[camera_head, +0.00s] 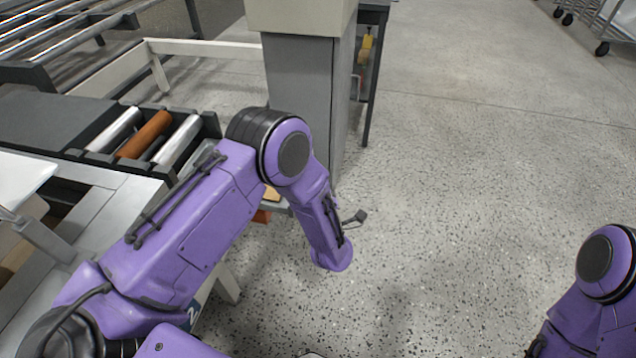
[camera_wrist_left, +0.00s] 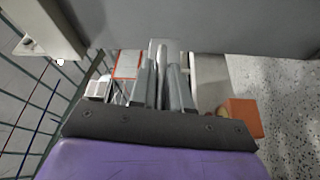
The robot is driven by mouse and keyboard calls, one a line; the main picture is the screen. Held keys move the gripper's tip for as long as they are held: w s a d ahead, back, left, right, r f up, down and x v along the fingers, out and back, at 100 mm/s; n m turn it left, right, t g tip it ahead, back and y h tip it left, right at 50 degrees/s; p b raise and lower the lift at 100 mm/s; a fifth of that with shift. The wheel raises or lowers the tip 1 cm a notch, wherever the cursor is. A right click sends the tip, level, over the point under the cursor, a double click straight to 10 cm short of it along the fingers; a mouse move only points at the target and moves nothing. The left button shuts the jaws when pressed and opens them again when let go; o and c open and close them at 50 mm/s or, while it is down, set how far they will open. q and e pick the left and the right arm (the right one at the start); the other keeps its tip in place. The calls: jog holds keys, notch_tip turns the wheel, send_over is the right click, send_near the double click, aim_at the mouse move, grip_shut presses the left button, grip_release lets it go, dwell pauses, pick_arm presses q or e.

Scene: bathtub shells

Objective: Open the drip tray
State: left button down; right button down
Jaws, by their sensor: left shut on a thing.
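My left gripper (camera_wrist_left: 163,75) shows in the left wrist view, its grey fingers close together on a narrow pale bar (camera_wrist_left: 161,62) between them. The fingertips are just under a broad grey surface (camera_wrist_left: 210,35) that fills the top of that view. I cannot tell for sure whether the bar is part of the drip tray; the tray is not clearly visible. In the head view my left arm reaches over the roller conveyor and bends down, and its gripper is hidden there. My right gripper is outside both views; only a part of the right arm shows at bottom right.
A roller conveyor (camera_head: 62,118) with metal and orange rollers stands at left. A grey cabinet (camera_head: 300,95) stands behind my left arm. An orange block (camera_wrist_left: 243,116) is right of the fingers. A wire grid (camera_wrist_left: 35,105) is at left. Speckled floor (camera_head: 470,170) is open at right.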

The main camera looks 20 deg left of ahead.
pick_arm(q)
jog(key=c, duration=1.2)
grip_release()
jog(key=shift+w, duration=0.15)
jog(key=shift+o, duration=0.2)
jog(key=p+v, duration=0.1)
jog(key=v, duration=0.9)
jog(key=shift+s+d, duration=0.15)
jog(key=shift+s, duration=0.1)
